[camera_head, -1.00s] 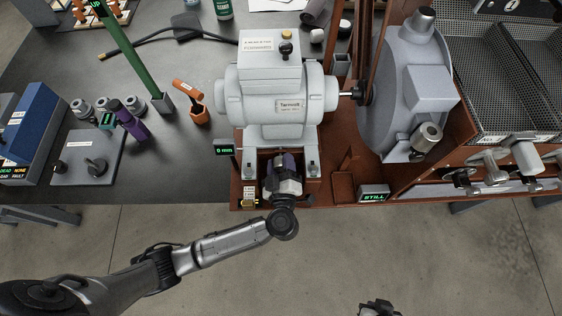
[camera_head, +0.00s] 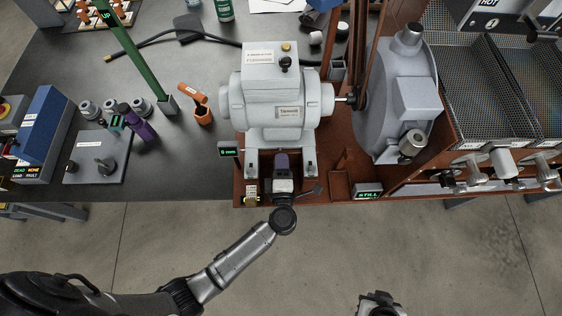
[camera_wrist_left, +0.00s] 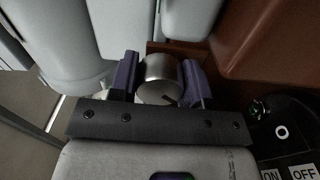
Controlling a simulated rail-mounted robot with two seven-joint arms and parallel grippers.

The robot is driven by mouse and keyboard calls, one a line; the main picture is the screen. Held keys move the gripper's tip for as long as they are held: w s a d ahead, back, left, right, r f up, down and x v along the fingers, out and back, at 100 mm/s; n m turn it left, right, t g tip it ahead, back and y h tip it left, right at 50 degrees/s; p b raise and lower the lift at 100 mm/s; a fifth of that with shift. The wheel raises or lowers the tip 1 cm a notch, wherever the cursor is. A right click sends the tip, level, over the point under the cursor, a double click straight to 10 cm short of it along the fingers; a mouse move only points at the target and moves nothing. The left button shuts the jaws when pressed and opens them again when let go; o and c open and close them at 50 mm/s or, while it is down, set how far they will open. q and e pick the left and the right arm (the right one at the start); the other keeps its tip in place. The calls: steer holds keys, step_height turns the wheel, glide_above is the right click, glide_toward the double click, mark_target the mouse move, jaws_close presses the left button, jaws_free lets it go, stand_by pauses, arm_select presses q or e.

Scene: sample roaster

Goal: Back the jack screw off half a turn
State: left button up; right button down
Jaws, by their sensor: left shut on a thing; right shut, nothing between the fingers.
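A silver round knob (camera_wrist_left: 160,80), which I take to be the jack screw's head, sits between the purple fingers of my left gripper (camera_wrist_left: 161,74) in the left wrist view. The gripper is shut on it. In the head view my left gripper (camera_head: 282,172) points in at the front of the base under the grey motor (camera_head: 275,105), between its feet. It hides the knob there. A small display (camera_head: 229,151) left of it seems to read 0 mm. My right gripper (camera_head: 380,304) is shut and empty at the bottom edge, partly cut off, well away from the bench.
A dark lever (camera_head: 312,190) sticks out just right of my left gripper. A brass-coloured part (camera_head: 251,192) lies to its left. A display (camera_head: 367,190) reading STILL stands to the right. The floor in front of the bench is clear.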

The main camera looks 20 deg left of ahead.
arm_select(q)
steer(key=n, duration=0.4)
steer(key=shift+f+b, duration=0.1)
steer(key=shift+b, duration=0.25)
steer(key=shift+n, duration=1.3)
steer(key=shift+n+b, duration=0.3)
steer(key=shift+b, duration=0.05)
steer(key=o, duration=0.9)
steer(key=shift+s, duration=0.15)
steer(key=shift+p+v, duration=0.55)
steer(key=shift+v, duration=6.2)
